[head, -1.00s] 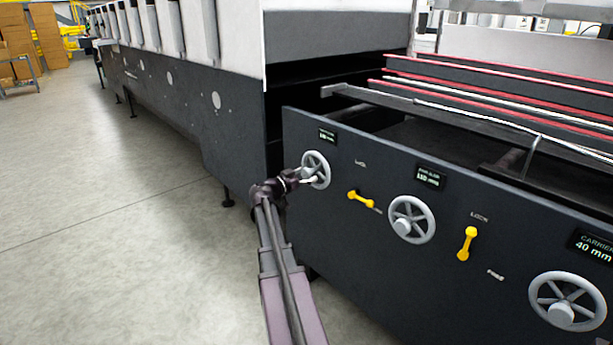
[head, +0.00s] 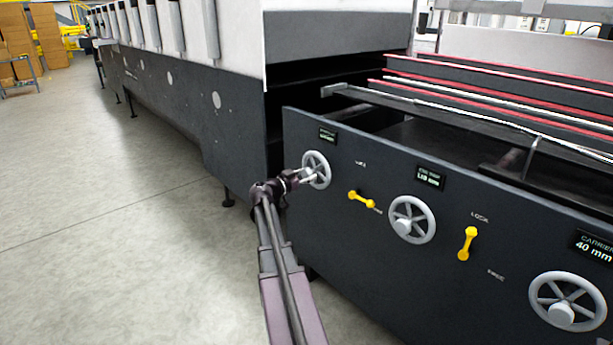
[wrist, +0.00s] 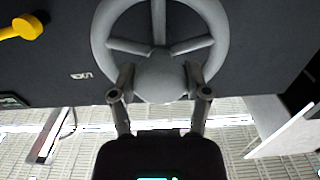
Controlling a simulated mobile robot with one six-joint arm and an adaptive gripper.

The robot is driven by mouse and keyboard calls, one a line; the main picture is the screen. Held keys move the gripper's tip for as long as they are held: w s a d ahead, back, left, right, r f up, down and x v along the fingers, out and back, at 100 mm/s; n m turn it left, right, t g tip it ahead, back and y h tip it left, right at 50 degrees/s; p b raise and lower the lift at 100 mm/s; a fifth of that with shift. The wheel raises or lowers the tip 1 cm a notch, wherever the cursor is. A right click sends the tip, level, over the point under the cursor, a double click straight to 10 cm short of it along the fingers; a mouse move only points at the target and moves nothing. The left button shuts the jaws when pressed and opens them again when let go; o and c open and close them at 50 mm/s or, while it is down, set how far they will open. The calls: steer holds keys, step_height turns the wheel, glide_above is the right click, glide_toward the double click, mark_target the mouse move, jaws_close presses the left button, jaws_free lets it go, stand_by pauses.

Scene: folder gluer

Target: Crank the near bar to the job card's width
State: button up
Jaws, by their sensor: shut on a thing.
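The leftmost grey handwheel (head: 316,170) sits on the dark front panel, under a small display (head: 328,135) whose reading is too blurred to tell. My gripper (head: 308,176) is at this wheel. I see no job card.
A middle handwheel (head: 411,219) with its own display (head: 430,177), an upright yellow lever (head: 467,244) and a right handwheel (head: 566,300) under a "CARRIER 40 mm" display (head: 592,246) share the panel. Bars with red edges (head: 500,80) run above. Open floor (head: 110,230) lies left.

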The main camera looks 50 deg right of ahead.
steer(key=o, duration=1.3)
steer(key=shift+w+a, duration=0.35)
steer(key=shift+a, duration=1.6)
steer(key=shift+w+a, duration=0.3)
steer(key=shift+a, duration=1.7)
steer(key=shift+w+a, duration=0.35)
steer(key=shift+a, duration=1.6)
